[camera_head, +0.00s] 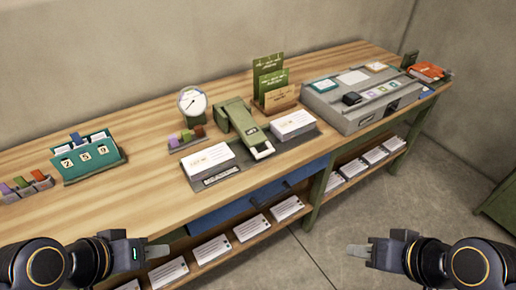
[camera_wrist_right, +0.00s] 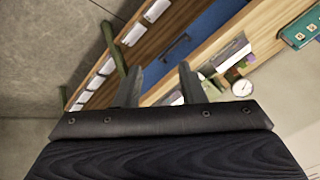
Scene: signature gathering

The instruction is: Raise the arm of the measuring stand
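A green device with a long sloping arm (camera_head: 238,117) stands on a dark grey base plate (camera_head: 223,177) mid-table, between two stacks of white cards. The arm looks lowered, its near end close to a small pale block (camera_head: 262,150). Just left and behind stands a round white dial (camera_head: 192,102); it also shows in the right wrist view (camera_wrist_right: 242,88). I cannot tell whether the dial belongs to the green device. My left gripper (camera_head: 158,251) is in front of the table, apart from everything; its finger gap is unclear. My right gripper (camera_head: 358,251) is open and empty (camera_wrist_right: 160,68), also away from the table.
A teal number holder (camera_head: 90,160) and coloured tabs (camera_head: 28,184) stand at the left. A green card rack (camera_head: 270,80) and a grey console (camera_head: 345,115) stand right of the device. A lower shelf (camera_head: 250,240) holds card stacks. Bare wood lies at the front left.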

